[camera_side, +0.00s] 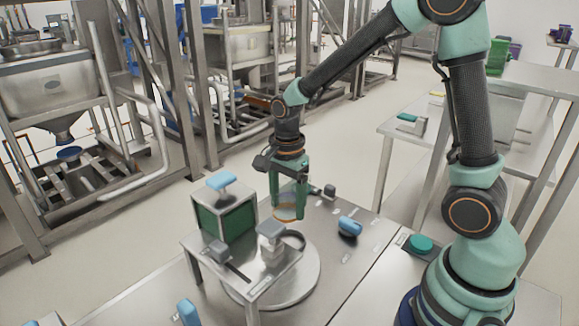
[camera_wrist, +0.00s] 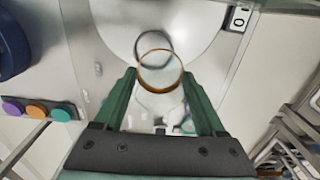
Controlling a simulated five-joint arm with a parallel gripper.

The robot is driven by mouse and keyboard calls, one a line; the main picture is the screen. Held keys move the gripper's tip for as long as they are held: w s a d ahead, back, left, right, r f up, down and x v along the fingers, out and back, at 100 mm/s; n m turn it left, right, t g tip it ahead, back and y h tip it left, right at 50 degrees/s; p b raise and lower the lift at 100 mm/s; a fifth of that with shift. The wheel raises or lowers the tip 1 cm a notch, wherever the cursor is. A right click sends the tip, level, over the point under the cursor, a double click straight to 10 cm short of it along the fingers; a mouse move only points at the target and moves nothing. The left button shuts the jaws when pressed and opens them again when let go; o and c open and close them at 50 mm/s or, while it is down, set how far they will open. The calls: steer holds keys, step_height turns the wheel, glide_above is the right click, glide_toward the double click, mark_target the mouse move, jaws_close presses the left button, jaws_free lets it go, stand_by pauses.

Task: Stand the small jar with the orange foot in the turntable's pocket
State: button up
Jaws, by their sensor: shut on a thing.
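The small clear jar with the orange foot (camera_side: 290,219) is between the green fingers of my gripper (camera_side: 286,208), and it looks upright and raised in the side view. In the wrist view my gripper (camera_wrist: 160,84) has a finger on each side of the jar, whose orange foot (camera_wrist: 160,91) shows as a ring. The pale round turntable (camera_side: 304,290) is below and nearer the side camera. A dark ring (camera_side: 294,240), which looks like its pocket, also shows in the wrist view (camera_wrist: 139,48), just beyond the foot and partly overlapped by it.
A metal stand (camera_side: 262,284) partly covers the turntable in the side view. A green-panelled box (camera_side: 228,218) with a blue handle stands at left. A blue-ended part (camera_side: 349,227) lies to the right. Coloured buttons (camera_wrist: 37,110) show in the wrist view.

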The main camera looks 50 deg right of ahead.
steer(key=shift+s+a+f, duration=0.15)
steer(key=shift+s+f, duration=0.4)
steer(key=shift+s, duration=0.05)
glide_above(291, 243)
steer(key=shift+f, duration=2.2)
steer(key=shift+f, duration=0.85)
steer(key=shift+s+f, duration=0.1)
steer(key=shift+f, duration=0.35)
stand_by(0.4)
steer(key=o, duration=1.4)
steer(key=shift+r, duration=4.15)
